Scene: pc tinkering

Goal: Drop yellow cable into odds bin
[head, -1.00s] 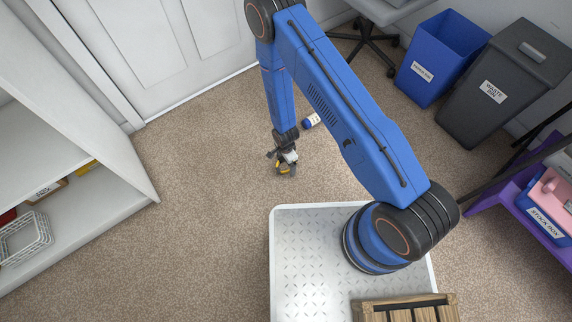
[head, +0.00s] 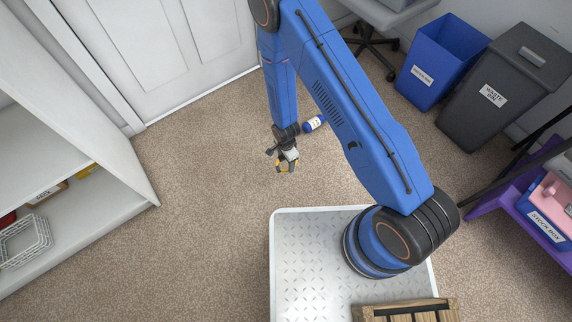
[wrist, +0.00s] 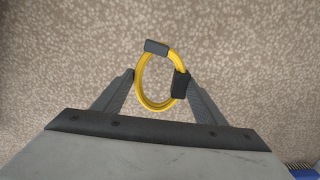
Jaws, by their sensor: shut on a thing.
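The yellow cable (wrist: 144,84) is a coiled ring with dark sleeves on it. In the wrist view it sits between the fingers of my gripper (wrist: 160,80), which is shut on it. In the head view my gripper (head: 286,160) hangs over the carpet with the yellow cable (head: 284,168) at its tips. A small labelled box (head: 47,193) on the left shelf may be the odds bin, but its lettering is too small to read surely. A blue bin (head: 440,58) stands at the back right, its label also hard to read.
A dark waste bin (head: 500,85) stands beside the blue bin. A white wire basket (head: 24,243) is on the left shelf (head: 110,205). Open carpet lies between shelf and gripper.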

